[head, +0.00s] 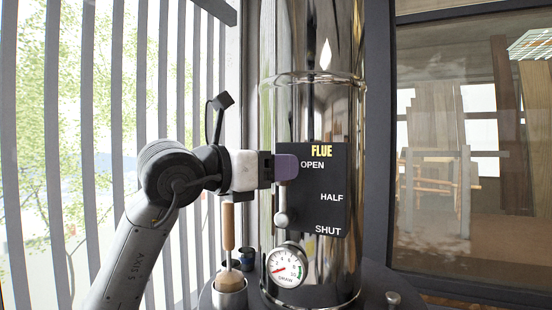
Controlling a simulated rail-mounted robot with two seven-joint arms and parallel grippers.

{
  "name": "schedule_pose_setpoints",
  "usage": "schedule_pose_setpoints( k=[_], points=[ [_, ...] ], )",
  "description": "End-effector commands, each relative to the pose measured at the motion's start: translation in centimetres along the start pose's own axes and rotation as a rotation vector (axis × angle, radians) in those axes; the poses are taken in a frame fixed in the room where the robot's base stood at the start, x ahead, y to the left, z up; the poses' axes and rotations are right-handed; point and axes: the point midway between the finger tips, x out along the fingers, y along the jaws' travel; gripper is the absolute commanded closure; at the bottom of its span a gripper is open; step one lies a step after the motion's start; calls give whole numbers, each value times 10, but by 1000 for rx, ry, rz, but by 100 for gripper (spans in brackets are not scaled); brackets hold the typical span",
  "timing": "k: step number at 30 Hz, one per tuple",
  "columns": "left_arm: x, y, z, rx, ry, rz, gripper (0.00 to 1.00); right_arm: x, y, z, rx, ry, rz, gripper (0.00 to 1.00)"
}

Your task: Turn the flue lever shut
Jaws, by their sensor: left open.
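The flue lever (282,205) is a grey rod with a round knob at its lower end, in front of the left side of the dark flue plate (325,210). It stands upright. Its upper part is hidden behind my left gripper (286,167). The plate reads OPEN at the top, HALF in the middle and SHUT at the bottom, and the rod points up, nearest OPEN. My left gripper comes in from the left and its purplish fingers are open at the lever's top. I cannot tell whether they touch it. My right gripper is not in view.
The shiny flue pipe (312,110) stands behind the plate. A round draw gauge (286,265) sits just below the lever. A wooden-handled tool (228,228) stands in a metal cup (229,298) at the lower left, beside small dark cups (245,257). A window (470,150) is at right.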

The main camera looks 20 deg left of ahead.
Motion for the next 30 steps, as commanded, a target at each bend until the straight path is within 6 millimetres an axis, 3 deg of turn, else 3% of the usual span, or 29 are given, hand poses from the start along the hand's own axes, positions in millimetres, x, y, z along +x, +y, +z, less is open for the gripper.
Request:
schedule_pose_setpoints(
  k=[11, 27, 30],
  points=[
    [4, 0, 0, 0, 0, 0, 49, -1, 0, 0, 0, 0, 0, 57],
    [4, 0, 0, 0, 0, 0, 98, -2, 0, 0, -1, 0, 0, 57],
    [4, 0, 0, 0, 0, 0, 100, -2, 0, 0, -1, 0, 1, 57]
  ],
)
